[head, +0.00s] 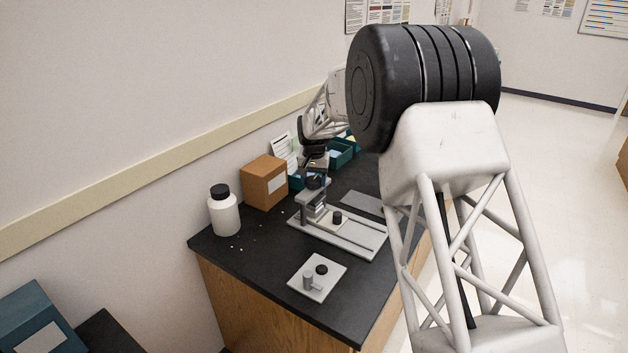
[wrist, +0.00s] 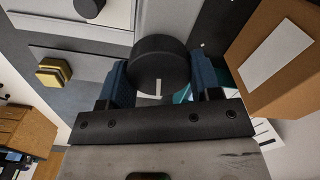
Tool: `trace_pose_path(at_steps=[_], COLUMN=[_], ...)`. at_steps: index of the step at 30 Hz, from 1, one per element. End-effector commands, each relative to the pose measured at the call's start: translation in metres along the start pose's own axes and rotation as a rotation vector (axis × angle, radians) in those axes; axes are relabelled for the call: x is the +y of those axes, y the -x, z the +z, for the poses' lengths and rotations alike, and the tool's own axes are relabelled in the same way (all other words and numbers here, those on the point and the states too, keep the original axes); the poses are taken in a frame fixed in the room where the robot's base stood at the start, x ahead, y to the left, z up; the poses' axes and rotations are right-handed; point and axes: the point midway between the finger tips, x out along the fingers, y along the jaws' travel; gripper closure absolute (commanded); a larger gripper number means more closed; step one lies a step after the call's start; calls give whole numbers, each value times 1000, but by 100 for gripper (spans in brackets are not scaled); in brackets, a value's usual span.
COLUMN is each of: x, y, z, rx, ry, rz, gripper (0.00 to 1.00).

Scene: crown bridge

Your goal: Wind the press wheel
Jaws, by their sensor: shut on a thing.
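The press (head: 317,200) stands on a pale base plate (head: 352,240) on the black bench, with a dark round wheel (head: 314,182) at its top. In the wrist view the black wheel (wrist: 158,62) sits between the blue finger pads and bears a short white mark. My gripper (head: 315,168) comes down from above onto the wheel; in the wrist view my gripper (wrist: 160,78) is shut on it, one pad at each side. Fingers and arm hide part of the press top in the head view.
A white bottle (head: 224,213) and a cardboard box (head: 264,184) stand left of the press. A white plate (head: 330,265) with small cylinders lies near the bench's front edge. Teal bins (head: 342,155) are behind. A grey flat plate (head: 361,202) lies to the right.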

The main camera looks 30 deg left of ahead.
Motion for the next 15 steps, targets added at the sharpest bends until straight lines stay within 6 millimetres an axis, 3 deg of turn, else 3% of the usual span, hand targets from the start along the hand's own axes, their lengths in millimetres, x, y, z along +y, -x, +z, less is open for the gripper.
trace_pose_path(at_steps=[15], x=[-2], y=[2], z=[0], rx=[2], ry=[408], rz=[0], gripper=[66])
